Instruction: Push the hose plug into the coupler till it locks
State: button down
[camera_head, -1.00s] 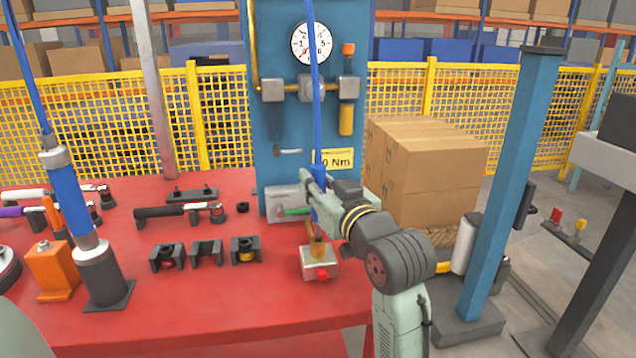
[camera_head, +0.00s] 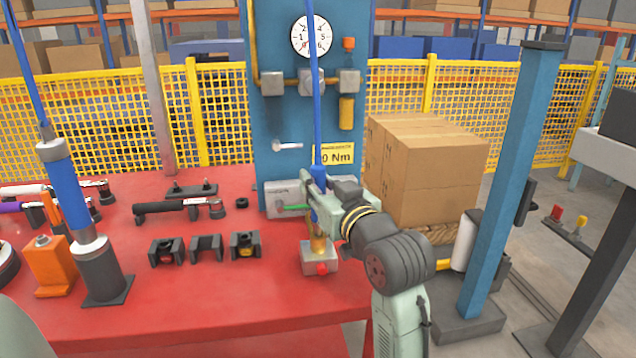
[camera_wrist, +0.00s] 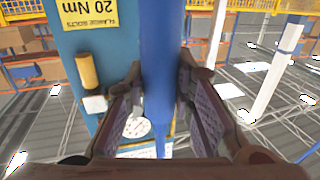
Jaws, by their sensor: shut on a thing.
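The blue hose plug (camera_head: 318,180) hangs upright on a blue hose that rises out of the top of the head view. My gripper (camera_head: 316,205) is shut on it from the right. In the wrist view my gripper (camera_wrist: 160,80) has a dark pad on each side of the blue plug body (camera_wrist: 161,45). The brass coupler (camera_head: 318,245) stands on a small grey block with a red front button, directly below the plug. The plug's lower end is at or just above the coupler's mouth; the fingers partly hide it, so I cannot tell how deep it sits.
The red table (camera_head: 200,305) carries several black holders (camera_head: 206,248) left of the coupler. A blue panel (camera_head: 285,110) with a gauge stands behind. Boxes (camera_head: 430,165) stand at the right.

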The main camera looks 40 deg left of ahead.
jog(key=shift+f+b, duration=1.1)
jog(key=shift+f, duration=0.4)
jog(key=c, duration=1.3)
grip_release()
jog(key=v, duration=0.7)
jog(key=shift+d, duration=0.2)
